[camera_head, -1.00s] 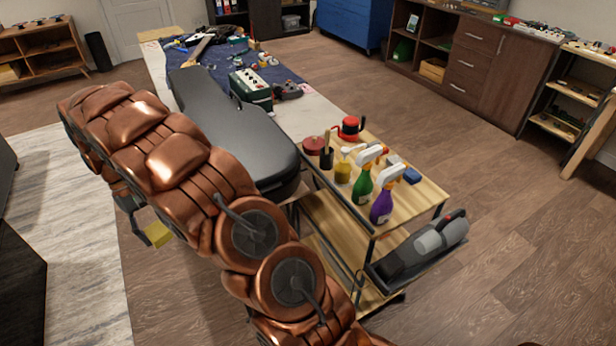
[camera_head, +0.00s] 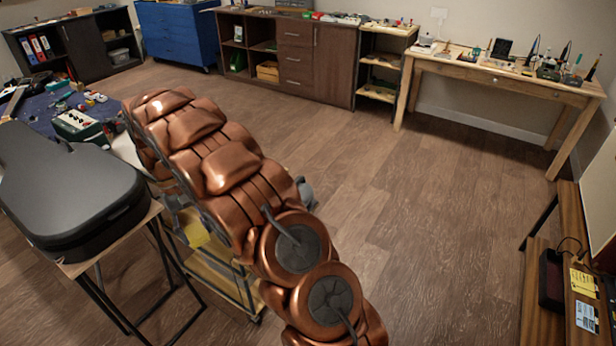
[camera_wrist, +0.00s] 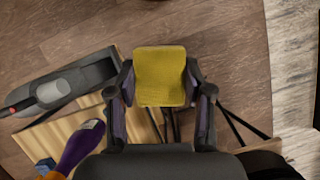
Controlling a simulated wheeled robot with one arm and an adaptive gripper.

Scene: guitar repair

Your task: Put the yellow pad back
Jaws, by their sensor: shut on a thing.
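The yellow pad (camera_wrist: 160,72) is between the two fingers of my gripper (camera_wrist: 160,90) in the wrist view, one finger on each side. It is held in the air, with the floor and a cart edge behind it. In the head view the pad (camera_head: 196,230) is a small yellow patch at the end of my gripper (camera_head: 187,220), partly hidden by my arm. The wooden cart (camera_head: 240,285) is mostly hidden behind my arm. Its wooden board (camera_wrist: 62,135) shows left of the pad in the wrist view.
A purple spray bottle (camera_wrist: 80,148), a blue block (camera_wrist: 44,166) and a handheld vacuum (camera_wrist: 72,84) are by the cart. A black guitar case (camera_head: 65,190) lies on the table at left. A workbench (camera_head: 500,72) stands far right. The middle floor is clear.

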